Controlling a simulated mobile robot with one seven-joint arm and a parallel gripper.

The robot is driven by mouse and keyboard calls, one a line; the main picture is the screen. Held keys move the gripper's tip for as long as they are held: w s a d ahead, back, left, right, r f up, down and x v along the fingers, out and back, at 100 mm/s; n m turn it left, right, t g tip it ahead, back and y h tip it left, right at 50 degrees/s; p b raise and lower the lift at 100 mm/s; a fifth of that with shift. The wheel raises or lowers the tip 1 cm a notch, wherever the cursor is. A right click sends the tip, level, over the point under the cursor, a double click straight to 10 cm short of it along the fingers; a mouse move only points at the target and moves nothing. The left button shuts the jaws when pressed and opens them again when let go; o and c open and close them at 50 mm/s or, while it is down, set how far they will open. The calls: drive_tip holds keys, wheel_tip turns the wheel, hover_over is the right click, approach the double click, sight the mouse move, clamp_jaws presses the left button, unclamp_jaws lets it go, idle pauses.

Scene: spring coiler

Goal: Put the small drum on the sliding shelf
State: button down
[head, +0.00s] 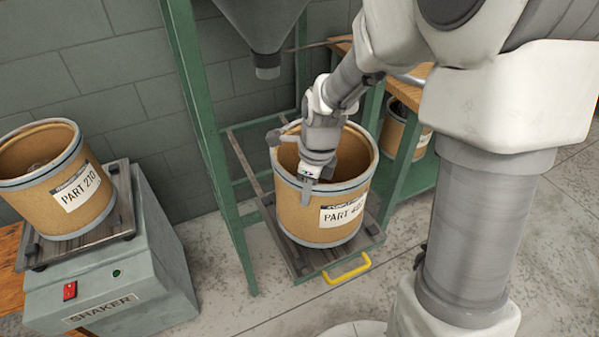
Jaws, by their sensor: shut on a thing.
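A small tan drum (310,222) with grey metal bands and a label starting "PART" stands upright on, or just over, the sliding shelf (283,247); I cannot tell whether its base touches. The shelf is a dark slatted platform with a yellow handle (346,270), low in a green frame. My gripper (308,180) is at the drum's near rim, shut on it. The fingertips are partly hidden by the gripper body and rim.
A grey hopper (265,30) hangs above the shelf inside the green frame (207,130). At left, a drum labelled "PART 210" (50,185) stands on a grey shaker (120,285). Another drum (393,130) sits under a bench at right. Floor in front is clear.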

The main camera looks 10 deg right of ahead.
sight(333, 215)
drive_tip(key=shift+w+f+b, duration=0.25)
drive_tip(key=shift+f, duration=0.55)
drive_tip(key=shift+w+f+b, duration=0.25)
drive_tip(key=shift+w+f, duration=0.05)
drive_tip(key=shift+f, duration=0.5)
drive_tip(key=shift+w+f+b, duration=0.25)
drive_tip(key=shift+f, duration=0.55)
drive_tip(key=shift+f, duration=0.15)
drive_tip(key=c, duration=1)
unclamp_jaws()
drive_tip(key=shift+s, duration=0.1)
